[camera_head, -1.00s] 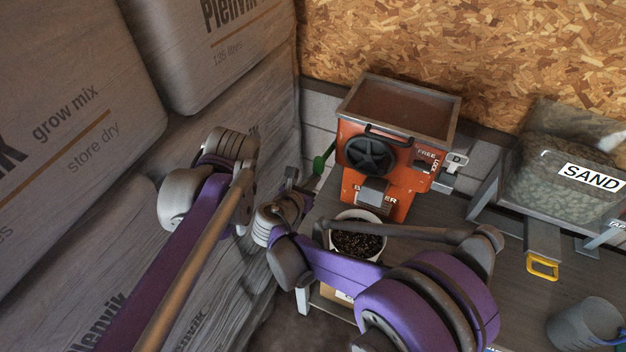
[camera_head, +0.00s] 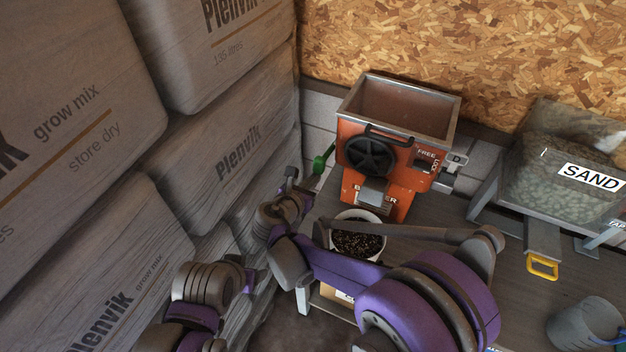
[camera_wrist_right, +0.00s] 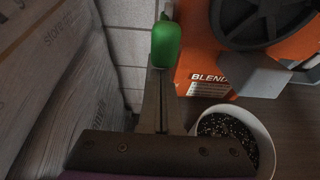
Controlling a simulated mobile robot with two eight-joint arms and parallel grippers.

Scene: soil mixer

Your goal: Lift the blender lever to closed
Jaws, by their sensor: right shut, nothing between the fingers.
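The orange blender (camera_head: 385,165) stands on the bench with its open hopper on top. Its lever has a green handle (camera_head: 320,163), which sticks out at the blender's left side. The green handle also shows in the right wrist view (camera_wrist_right: 165,42), just beyond the fingertips. My right gripper (camera_head: 293,178) is beside and below the handle, with its fingers (camera_wrist_right: 160,80) shut together and empty. The tips look close to the handle's lower end; I cannot tell if they touch. My left gripper (camera_head: 254,277) is low at the left, its fingers not clear.
A white pot of dark soil (camera_head: 357,240) stands below the blender's outlet, partly behind my right arm. Stacked grow mix bags (camera_head: 150,230) wall off the left side. A SAND bin (camera_head: 575,170), a yellow handle (camera_head: 542,266) and a grey bucket (camera_head: 585,322) are at right.

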